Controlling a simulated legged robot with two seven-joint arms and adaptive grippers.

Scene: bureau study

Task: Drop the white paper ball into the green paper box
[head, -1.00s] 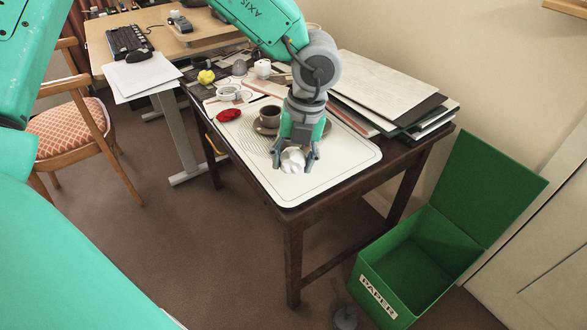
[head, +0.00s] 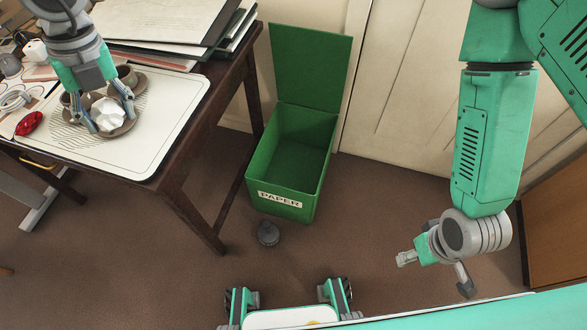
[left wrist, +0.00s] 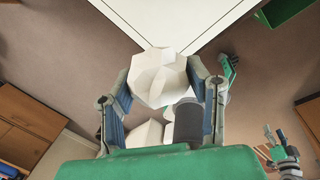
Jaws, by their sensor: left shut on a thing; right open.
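The white paper ball (head: 106,114) is crumpled and held between the fingers of my left gripper (head: 110,120), over the white desk mat. It also shows between the fingertips in the left wrist view (left wrist: 158,78). The green paper box (head: 281,199) stands on the floor to the right of the desk, with its lid raised at the back. It has a "PAPER" label on its front, and its visible inside looks empty. My right gripper (head: 436,272) is open and empty, to the right of the box and nearer to me.
The dark wooden desk (head: 190,207) bears the white mat (head: 172,100), cups on saucers, a red item (head: 29,124) and a stack of boards (head: 160,25). A small grey object (head: 268,233) lies on the floor before the box. Doors or panels stand behind at right.

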